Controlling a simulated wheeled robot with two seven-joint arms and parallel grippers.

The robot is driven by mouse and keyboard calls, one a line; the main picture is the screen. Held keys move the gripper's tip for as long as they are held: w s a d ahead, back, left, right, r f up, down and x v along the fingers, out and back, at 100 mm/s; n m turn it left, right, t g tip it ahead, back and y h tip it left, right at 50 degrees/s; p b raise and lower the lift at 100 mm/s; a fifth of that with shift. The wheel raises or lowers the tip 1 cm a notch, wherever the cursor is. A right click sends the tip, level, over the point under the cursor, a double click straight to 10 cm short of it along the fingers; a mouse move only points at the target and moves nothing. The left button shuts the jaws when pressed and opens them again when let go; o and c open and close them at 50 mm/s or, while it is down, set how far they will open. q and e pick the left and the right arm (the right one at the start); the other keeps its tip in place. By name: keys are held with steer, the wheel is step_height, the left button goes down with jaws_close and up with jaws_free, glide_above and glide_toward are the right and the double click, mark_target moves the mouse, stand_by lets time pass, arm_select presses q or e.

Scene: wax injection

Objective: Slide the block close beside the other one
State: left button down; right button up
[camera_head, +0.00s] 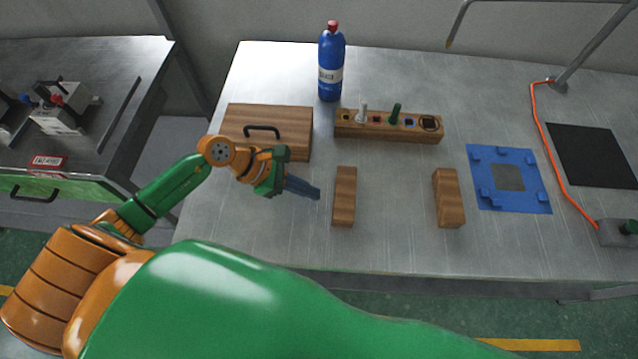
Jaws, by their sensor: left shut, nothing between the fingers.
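Two brown wooden blocks lie on the metal table, apart from each other. The left block (344,197) stretches from back to front near the middle of the table. The right block (448,198) lies to its right, with a wide bare gap between them. My left gripper (317,193) is shut and empty, with its fingertips just left of the left block. From this view I cannot tell whether the fingertips touch it. My right gripper is not in view.
A wooden box with a black handle (238,122) sits behind my left gripper. A wooden holder with pegs (375,126) and a blue bottle (331,64) stand further back. A blue fixture (526,200) lies right of the blocks. The metal table (395,225) is bare between the blocks.

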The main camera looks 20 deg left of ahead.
arm_select(q)
steer(key=d, duration=0.2)
steer(key=shift+w+d+r+p, duration=0.15)
steer(key=shift+w+d+p, duration=0.15)
steer(key=shift+p, duration=0.05)
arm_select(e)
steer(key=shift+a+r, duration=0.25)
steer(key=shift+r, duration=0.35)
arm_select(q)
steer(key=shift+a, duration=0.15)
steer(key=w+d+b, duration=0.1)
steer(key=d, duration=0.3)
steer(key=w+d+b, duration=0.1)
steer(key=w+d, duration=0.1)
steer(key=d, duration=0.3)
steer(key=w+d+b, duration=0.2)
steer(key=d, duration=0.3)
steer(key=shift+f, duration=0.2)
steer(key=shift+r, duration=0.15)
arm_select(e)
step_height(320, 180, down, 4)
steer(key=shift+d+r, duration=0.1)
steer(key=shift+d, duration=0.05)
